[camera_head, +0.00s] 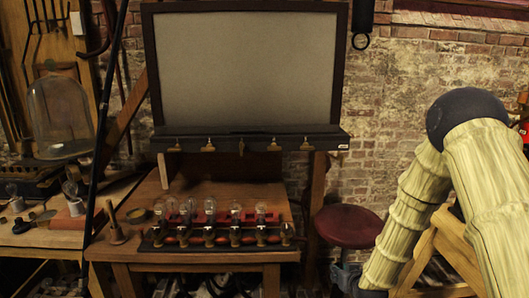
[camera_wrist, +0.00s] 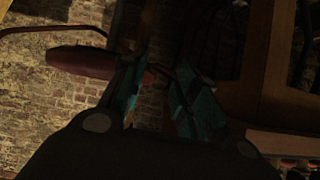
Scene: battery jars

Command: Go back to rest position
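My gripper (camera_wrist: 157,88) shows in the wrist view with its two teal-padded fingers apart. Brick wall and dark shadow show in the gap, and I see nothing held. A row of battery jars (camera_head: 210,208) with glass tops stands in a dark rack (camera_head: 215,242) on the wooden table (camera_head: 185,185), well to the left of my arm.
A red round stool (camera_head: 347,227) stands between the table and my arm; its seat also shows in the wrist view (camera_wrist: 82,62). A grey framed board (camera_head: 245,65) stands above the table's back. A glass bell jar (camera_head: 60,115) is at the left.

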